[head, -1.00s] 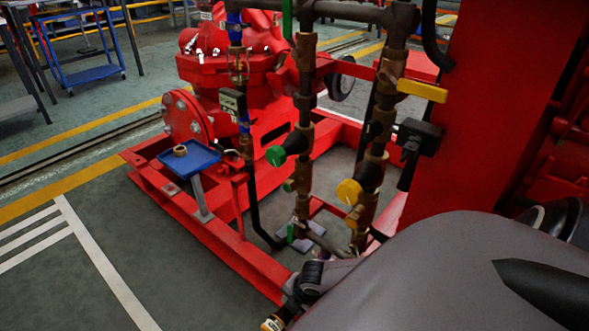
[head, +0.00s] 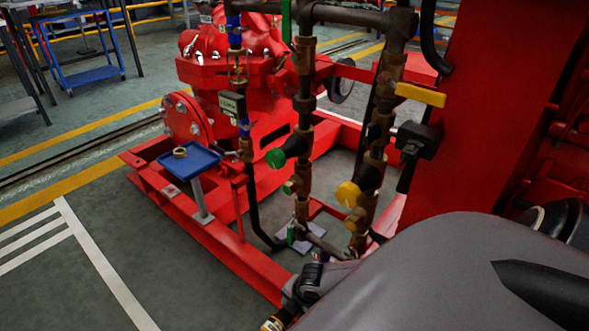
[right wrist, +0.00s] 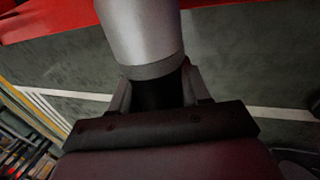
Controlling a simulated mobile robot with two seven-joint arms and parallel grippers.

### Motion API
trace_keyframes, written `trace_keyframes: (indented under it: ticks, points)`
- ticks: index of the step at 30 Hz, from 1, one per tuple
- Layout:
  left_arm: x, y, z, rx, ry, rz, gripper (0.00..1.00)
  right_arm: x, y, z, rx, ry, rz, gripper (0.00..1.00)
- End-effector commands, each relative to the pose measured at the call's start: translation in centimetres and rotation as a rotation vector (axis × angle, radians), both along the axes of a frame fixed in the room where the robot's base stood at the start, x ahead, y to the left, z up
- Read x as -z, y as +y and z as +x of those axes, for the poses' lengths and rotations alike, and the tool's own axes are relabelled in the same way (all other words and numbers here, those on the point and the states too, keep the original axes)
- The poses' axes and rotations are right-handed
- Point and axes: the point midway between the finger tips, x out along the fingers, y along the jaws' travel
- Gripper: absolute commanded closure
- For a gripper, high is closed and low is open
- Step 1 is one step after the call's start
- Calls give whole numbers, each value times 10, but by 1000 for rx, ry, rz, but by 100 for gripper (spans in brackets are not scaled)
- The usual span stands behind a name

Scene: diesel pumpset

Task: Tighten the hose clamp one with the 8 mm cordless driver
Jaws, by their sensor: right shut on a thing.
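In the right wrist view my right gripper (right wrist: 161,92) is shut on a dark neck below a smooth grey cylinder (right wrist: 140,35), which I take to be the cordless driver. Its tip is out of the picture, and no socket shows. I cannot single out hose clamp one with certainty.
The red pumpset frame (head: 235,262) carries a small blue tray (head: 190,160) with a ring (head: 180,152) on it. A blue cart (head: 90,73) is far left. Floor at lower left is clear.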

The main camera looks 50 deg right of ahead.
Motion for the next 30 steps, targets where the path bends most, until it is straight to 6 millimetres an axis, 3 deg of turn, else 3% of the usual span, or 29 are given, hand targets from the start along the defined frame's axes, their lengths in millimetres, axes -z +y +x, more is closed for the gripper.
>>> trace_keyframes:
  ticks: [30]
  points:
    - [-2,0,0,0,2,1,68,-2,-6,2,1,-3,2,100]
